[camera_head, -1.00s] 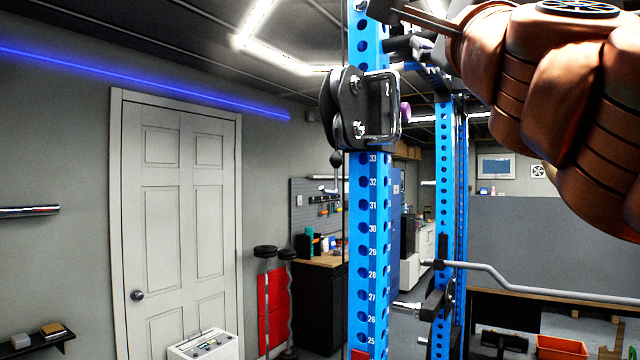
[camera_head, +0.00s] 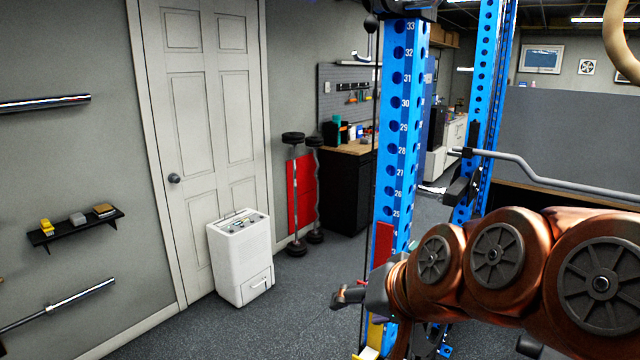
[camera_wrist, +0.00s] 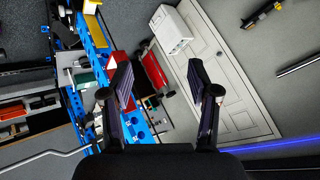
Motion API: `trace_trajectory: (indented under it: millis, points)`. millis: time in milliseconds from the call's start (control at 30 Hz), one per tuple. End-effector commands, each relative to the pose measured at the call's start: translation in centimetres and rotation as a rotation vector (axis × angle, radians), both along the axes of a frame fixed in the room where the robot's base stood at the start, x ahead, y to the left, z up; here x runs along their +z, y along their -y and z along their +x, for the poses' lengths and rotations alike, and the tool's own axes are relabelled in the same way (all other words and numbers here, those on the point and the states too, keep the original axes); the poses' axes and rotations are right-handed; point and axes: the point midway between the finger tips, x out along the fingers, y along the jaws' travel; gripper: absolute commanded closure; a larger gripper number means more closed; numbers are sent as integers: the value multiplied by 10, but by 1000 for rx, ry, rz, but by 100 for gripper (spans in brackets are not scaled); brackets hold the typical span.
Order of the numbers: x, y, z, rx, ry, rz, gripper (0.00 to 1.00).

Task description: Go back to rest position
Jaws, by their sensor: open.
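My gripper (camera_head: 350,296) shows in the head view at the end of my copper-coloured arm, low and right of centre. It points left, in front of the foot of the blue rack post. In the wrist view my gripper (camera_wrist: 160,82) has its two dark fingers spread wide apart, with nothing between them. Beyond the fingers that view shows the room turned on its side. The task names no object.
The blue rack upright (camera_head: 404,130) stands close behind my arm. A grey bar (camera_head: 540,178) reaches right from the rack. A white dehumidifier-like box (camera_head: 240,258) stands before the white door (camera_head: 205,110). A wall shelf (camera_head: 78,228) is at left. Carpet (camera_head: 300,300) between is clear.

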Motion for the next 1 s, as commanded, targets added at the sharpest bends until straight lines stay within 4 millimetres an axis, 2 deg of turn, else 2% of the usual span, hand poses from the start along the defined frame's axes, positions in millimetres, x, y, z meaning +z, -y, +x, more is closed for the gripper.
trace_trajectory:
  millis: [33, 100, 167, 200, 300, 400, 500, 600, 700, 867, 1000]
  points:
    - [-28, 10, -15, 12, -74, -49, 40]
    - [-62, 25, -38, 37, -175, -119, 40]
    - [-87, 39, -59, 54, -260, -173, 40]
    - [-104, 48, -75, 68, -324, -208, 40]
    - [-139, 72, -116, 99, -476, -288, 40]
    - [-161, 93, -154, 125, -607, -349, 40]
    - [-175, 109, -184, 146, -709, -391, 40]
    - [-181, 118, -201, 157, -767, -415, 40]
    - [-183, 122, -208, 162, -789, -425, 40]
    - [-183, 122, -208, 163, -792, -426, 40]
    - [-183, 122, -208, 162, -791, -426, 53]
